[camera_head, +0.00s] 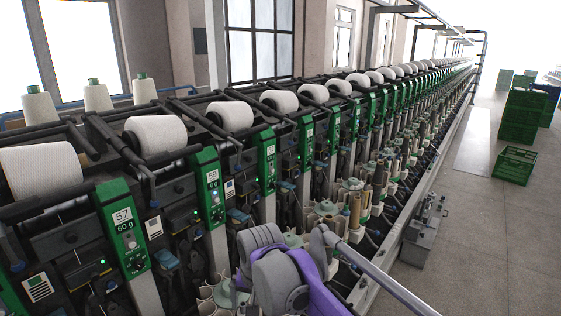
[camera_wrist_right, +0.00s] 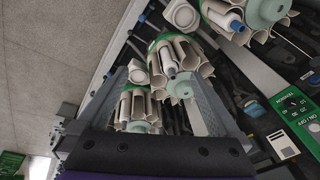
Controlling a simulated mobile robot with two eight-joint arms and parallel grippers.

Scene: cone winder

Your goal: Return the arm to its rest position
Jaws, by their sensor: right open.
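My right gripper (camera_wrist_right: 158,78) is open in the right wrist view. Its two grey fingers stand wide apart, and I see nothing held between them. Beyond the fingers are round bobbin magazines with cream pockets (camera_wrist_right: 187,58), some holding pale tubes; I cannot tell whether the fingers touch them. In the head view a purple and grey part of my arm (camera_head: 285,277) is at the bottom centre, over the front of the cone winder (camera_head: 140,235). The right gripper itself does not show there. My left gripper is in neither view.
White yarn packages (camera_head: 156,134) line the top of the winder, above green numbered panels (camera_head: 210,187). A grey metal box (camera_head: 423,232) stands on the floor at the machine's right side. Green crates (camera_head: 514,165) stand farther right. The floor between is largely clear.

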